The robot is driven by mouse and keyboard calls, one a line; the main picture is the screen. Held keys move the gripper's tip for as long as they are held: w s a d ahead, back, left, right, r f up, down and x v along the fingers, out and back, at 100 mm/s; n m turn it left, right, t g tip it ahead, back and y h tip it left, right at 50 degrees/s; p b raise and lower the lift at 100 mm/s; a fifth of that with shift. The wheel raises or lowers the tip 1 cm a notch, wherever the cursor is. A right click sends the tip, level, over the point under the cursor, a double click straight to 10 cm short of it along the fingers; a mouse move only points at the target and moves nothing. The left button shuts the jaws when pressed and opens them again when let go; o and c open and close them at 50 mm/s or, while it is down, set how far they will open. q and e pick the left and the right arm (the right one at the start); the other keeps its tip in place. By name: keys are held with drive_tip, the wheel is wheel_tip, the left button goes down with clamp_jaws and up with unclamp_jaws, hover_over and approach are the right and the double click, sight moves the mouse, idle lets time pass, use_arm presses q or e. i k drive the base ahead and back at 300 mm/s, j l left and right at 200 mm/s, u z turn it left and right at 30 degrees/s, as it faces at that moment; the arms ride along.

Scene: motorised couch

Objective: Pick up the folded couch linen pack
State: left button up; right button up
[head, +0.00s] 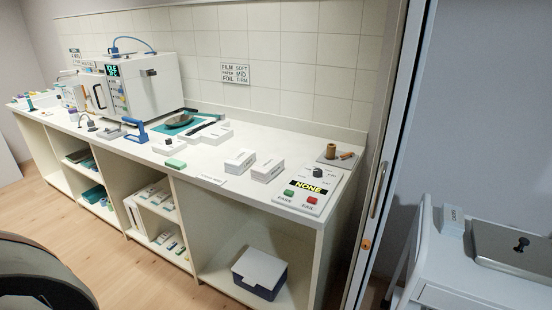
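I cannot make out for certain a folded couch linen pack in the head view. Teal folded-looking items (95,195) lie on a lower shelf under the counter at the left, too small to identify. White packs with some teal (152,196) lie on the shelf of the middle bay. Neither of my grippers shows, so whether they hold anything is hidden.
A long white counter (230,148) carries a white machine (150,85), a control panel (312,190) reading NONE, and small boxes. A dark blue box with a white lid (259,272) sits in the right bay. A white trolley (475,270) stands right, beyond a door frame. Wooden floor (135,265) is open in front.

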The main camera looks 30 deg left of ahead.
sight(242, 160)
drive_tip(key=j+z, duration=0.3)
drive_tip(key=j, duration=0.15)
drive_tip(key=j+z, duration=0.3)
drive_tip(key=j, duration=0.15)
drive_tip(key=j+z, duration=0.15)
drive_tip(key=j, duration=0.3)
drive_tip(key=k+j+z, duration=0.15)
drive_tip(key=j, duration=0.35)
drive_tip(key=k+j, duration=0.1)
drive_tip(key=j, duration=0.2)
drive_tip(key=j+z, duration=0.1)
drive_tip(key=j, duration=0.25)
drive_tip(key=k+j, duration=0.15)
drive_tip(key=j, duration=0.15)
